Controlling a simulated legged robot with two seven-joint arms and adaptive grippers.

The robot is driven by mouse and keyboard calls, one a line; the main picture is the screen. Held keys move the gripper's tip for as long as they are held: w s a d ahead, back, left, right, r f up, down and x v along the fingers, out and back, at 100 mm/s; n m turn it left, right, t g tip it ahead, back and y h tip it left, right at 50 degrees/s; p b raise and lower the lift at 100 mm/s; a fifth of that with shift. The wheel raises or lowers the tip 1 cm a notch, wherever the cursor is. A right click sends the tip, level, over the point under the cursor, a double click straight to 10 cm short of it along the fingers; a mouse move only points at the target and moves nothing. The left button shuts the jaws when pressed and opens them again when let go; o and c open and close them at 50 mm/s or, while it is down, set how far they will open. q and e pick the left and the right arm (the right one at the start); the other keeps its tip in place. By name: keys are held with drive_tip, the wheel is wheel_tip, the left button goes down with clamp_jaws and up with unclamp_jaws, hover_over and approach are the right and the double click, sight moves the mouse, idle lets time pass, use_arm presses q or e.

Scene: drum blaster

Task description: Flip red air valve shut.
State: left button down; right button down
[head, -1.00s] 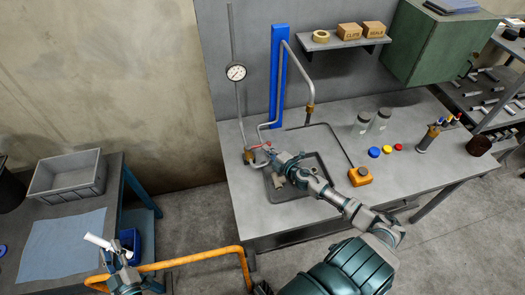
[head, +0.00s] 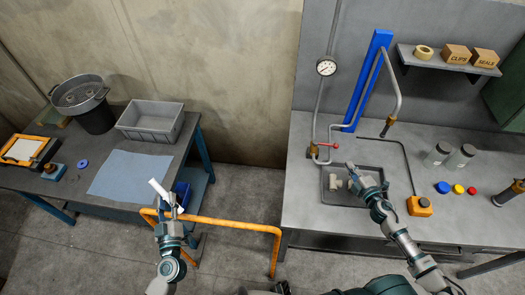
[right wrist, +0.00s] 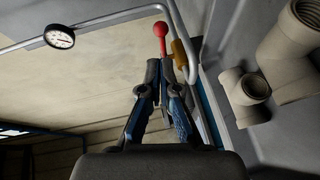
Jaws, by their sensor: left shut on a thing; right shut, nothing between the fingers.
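The red air valve handle (head: 325,145) lies roughly level, pointing right from a brass fitting (head: 313,151) on the pipe at the workbench's left end. My right gripper (head: 352,171) is shut and empty just right of and below the handle's end. In the right wrist view the handle's round red knob (right wrist: 160,29) stands just beyond my shut fingertips (right wrist: 160,62); whether they touch cannot be told. My left gripper (head: 171,208) is shut on a white cylinder (head: 159,190), held tilted, far left of the valve.
A grey tray (head: 328,198) with pale pipe fittings (right wrist: 245,88) lies under my right gripper. A pressure gauge (head: 326,67) and blue post (head: 368,82) stand behind. An orange rail (head: 240,226) spans the floor gap to the left table, which holds a grey bin (head: 150,121).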

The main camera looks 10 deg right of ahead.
use_arm(q)
drive_tip(key=shift+s+d+r, duration=0.1)
drive_tip(key=shift+s, duration=0.1)
use_arm(e)
drive_tip(key=shift+s+d+r, duration=0.1)
drive_tip(key=shift+s+d, duration=0.15)
drive_tip(key=shift+s, duration=0.3)
drive_tip(key=shift+s+d+r, duration=0.1)
drive_tip(key=shift+s+d, duration=0.15)
drive_tip(key=shift+s, duration=0.3)
use_arm(q)
drive_tip(key=shift+w+a, duration=0.15)
drive_tip(key=shift+a, duration=0.25)
use_arm(e)
drive_tip(key=shift+a, duration=0.3)
use_arm(q)
drive_tip(key=shift+a+f, duration=0.2)
drive_tip(key=shift+a, duration=0.15)
use_arm(e)
drive_tip(key=shift+a+r, duration=0.2)
drive_tip(key=shift+a, duration=0.1)
drive_tip(key=shift+s, duration=0.1)
